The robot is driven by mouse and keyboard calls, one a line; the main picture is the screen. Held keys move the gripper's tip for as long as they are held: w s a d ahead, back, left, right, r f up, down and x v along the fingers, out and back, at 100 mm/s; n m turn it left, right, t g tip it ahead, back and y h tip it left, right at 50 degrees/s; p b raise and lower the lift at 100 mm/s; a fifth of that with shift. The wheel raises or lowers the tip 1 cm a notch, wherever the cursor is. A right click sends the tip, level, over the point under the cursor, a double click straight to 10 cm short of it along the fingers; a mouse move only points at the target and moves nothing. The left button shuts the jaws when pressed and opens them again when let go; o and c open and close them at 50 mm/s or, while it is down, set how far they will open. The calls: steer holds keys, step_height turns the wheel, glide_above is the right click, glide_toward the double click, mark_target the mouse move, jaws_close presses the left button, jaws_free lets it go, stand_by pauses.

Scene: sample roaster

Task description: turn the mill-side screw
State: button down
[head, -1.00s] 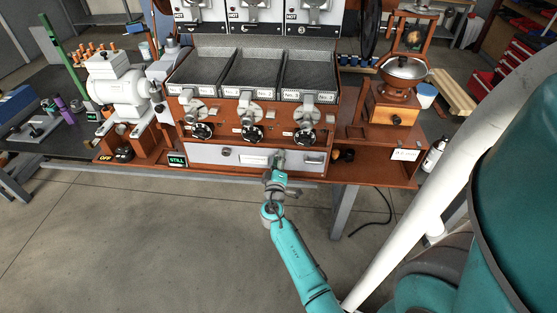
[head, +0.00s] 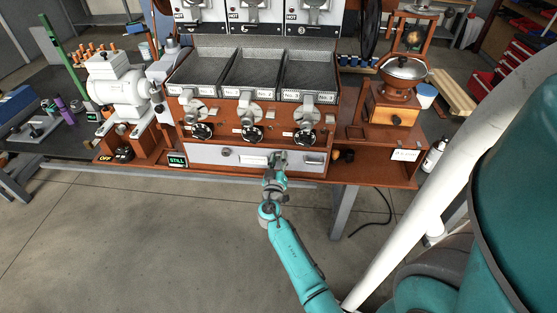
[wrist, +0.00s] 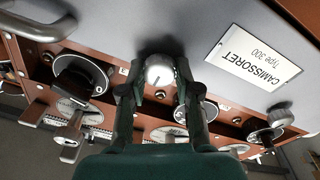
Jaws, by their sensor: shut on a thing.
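The mill-side screw (wrist: 159,71) is a round silver knob with a dark mark line on its face, set in the pale grey front panel (head: 205,154). My gripper (wrist: 160,82) has one dark green finger on each side of it and is shut on it. In the head view my gripper (head: 279,160) is at the panel, just right of the white nameplate (head: 254,160), and hides the screw. A second silver screw (wrist: 281,115) is on the other side of the nameplate, away from my gripper; it also shows in the head view (head: 226,152).
A metal handle (head: 313,161) is right of my gripper on the panel. Several black dials (head: 252,133) sit just above. The wooden hand mill (head: 395,108) stands on the right of the bench. The floor (head: 130,240) in front is clear.

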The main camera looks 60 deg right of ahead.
steer(key=shift+f, duration=0.1)
stand_by(0.3)
steer(key=c, duration=0.8)
jaws_free()
steer(key=r+v, duration=0.1)
steer(key=v, duration=1.1)
steer(key=shift+f, duration=0.35)
